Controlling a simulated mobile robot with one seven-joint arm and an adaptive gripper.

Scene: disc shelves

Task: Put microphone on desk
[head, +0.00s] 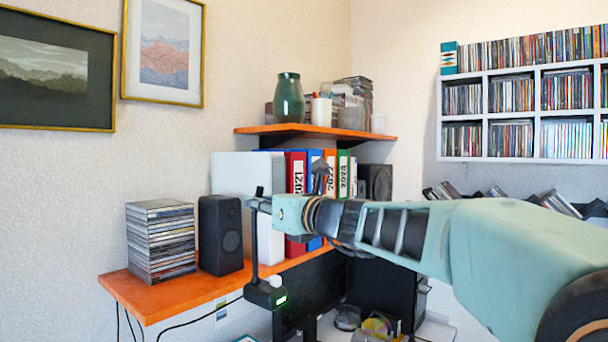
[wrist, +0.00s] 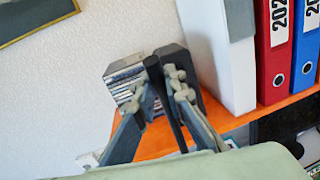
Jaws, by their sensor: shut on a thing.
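The microphone (head: 256,240) is a thin dark stem rising from a dark base (head: 264,294) with a green light and a white knob. My gripper (head: 260,204) is shut on the stem near its top. The microphone hangs roughly upright, its base in front of the orange desk's edge in the head view. In the wrist view my gripper (wrist: 164,88) has the dark stem (wrist: 173,112) between its fingers, and the base is hidden there. The orange desk (head: 180,296) runs along the wall and also shows in the wrist view (wrist: 156,142).
On the desk stand a CD stack (head: 160,244), a black speaker (head: 221,235), a white upright box (head: 232,176) and coloured binders (head: 296,178). The desk's front left corner is clear. An orange shelf (head: 310,130) hangs above; cables dangle below the desk.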

